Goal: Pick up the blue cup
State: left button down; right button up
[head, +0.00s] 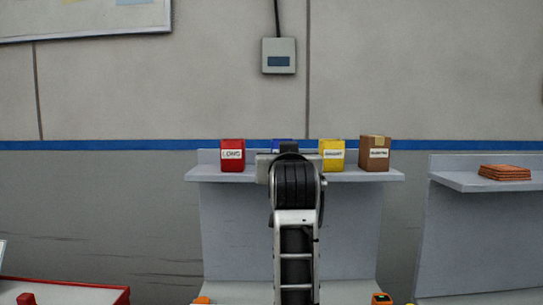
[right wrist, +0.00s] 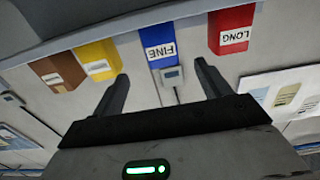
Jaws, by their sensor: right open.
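The blue cup (right wrist: 159,40), labelled FINE, appears upside down in the right wrist view, between the red and yellow containers. The cup appears beyond the fingertips, and I see no contact. In the head view my right arm covers its fingers. My left gripper is in neither view.
The grey shelf (head: 230,177) also holds a red container (head: 232,155) labelled LONG, a yellow container (head: 331,155) and a brown box (head: 374,154). A second shelf (head: 470,183) at right bears orange-brown flat pieces (head: 504,172). A grey wall box (head: 279,56) hangs above.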

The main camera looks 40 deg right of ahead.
jog(key=p+x, duration=0.1)
jog(key=x, duration=0.6)
jog(key=shift+w+d, duration=0.15)
jog(key=shift+d, duration=0.2)
jog(key=shift+w+d, duration=0.15)
jog(key=shift+w, duration=0.05)
jog(key=shift+w+d+p, duration=0.15)
jog(key=shift+w+p, duration=0.05)
jog(key=shift+p, duration=0.15)
jog(key=p+x, duration=0.1)
jog(key=x, duration=0.2)
jog(key=shift+w, duration=0.4)
jog(key=shift+w+d+f+p, duration=0.1)
jog(key=shift+w+d+p, duration=0.2)
jog(key=shift+w+d, duration=0.15)
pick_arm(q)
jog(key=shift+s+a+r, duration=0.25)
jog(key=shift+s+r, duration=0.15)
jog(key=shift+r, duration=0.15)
pick_arm(e)
jog(key=c, duration=1.2)
